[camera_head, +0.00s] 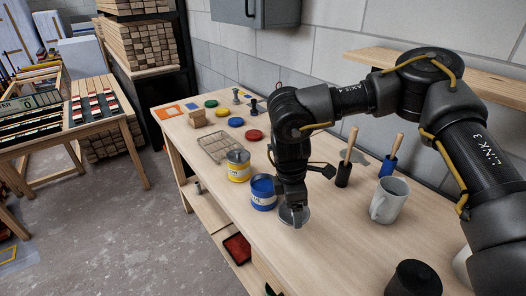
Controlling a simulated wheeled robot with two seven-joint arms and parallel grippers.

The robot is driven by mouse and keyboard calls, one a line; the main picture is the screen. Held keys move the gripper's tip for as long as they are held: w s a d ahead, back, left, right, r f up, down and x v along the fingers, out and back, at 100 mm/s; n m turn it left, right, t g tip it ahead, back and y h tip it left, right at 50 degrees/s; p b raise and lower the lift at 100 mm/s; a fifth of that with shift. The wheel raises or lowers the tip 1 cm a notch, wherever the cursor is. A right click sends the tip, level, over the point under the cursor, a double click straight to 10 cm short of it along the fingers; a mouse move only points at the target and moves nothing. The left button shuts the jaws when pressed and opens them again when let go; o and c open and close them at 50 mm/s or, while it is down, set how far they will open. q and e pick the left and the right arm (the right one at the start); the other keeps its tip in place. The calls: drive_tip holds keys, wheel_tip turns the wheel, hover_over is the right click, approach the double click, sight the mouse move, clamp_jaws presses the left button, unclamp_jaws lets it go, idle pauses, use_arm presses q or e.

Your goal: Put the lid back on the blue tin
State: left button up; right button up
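The blue tin (263,194) stands upright on the workbench, with a pale label on its side. Its top looks dark blue, with no grey lid on it. My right gripper (294,217) points down just right of and nearer than the blue tin. A round grey disc (305,213), which looks like a metal lid, is at its fingertips and partly hidden by them. I cannot tell whether the fingers grip the disc or only stand over it. My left gripper is out of view.
A yellow tin (238,168) with a grey top stands behind the blue tin, beside a wire rack (217,146). The bench's (330,265) near part is mostly clear.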

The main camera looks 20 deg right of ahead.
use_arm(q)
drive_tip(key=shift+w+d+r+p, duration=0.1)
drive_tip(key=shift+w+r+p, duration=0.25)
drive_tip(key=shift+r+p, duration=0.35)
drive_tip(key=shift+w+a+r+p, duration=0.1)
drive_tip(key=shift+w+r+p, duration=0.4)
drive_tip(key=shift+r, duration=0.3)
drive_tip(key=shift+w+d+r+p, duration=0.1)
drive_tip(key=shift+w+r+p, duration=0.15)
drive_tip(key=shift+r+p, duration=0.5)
use_arm(e)
drive_tip(key=w+a+r+n, duration=0.2)
drive_tip(key=w+r+n, duration=0.1)
drive_tip(key=w+n, duration=0.3)
drive_tip(key=w+a+r+n+t, duration=0.1)
drive_tip(key=w+a+r+n, duration=0.1)
drive_tip(key=w+n, duration=0.5)
drive_tip(key=shift+w+r+n+y, duration=0.15)
drive_tip(key=shift+r+n+y, duration=0.25)
drive_tip(key=shift+r+n, duration=0.7)
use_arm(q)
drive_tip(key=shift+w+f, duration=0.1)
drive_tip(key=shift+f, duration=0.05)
use_arm(e)
drive_tip(key=shift+a+f, duration=0.1)
drive_tip(key=shift+f, duration=0.25)
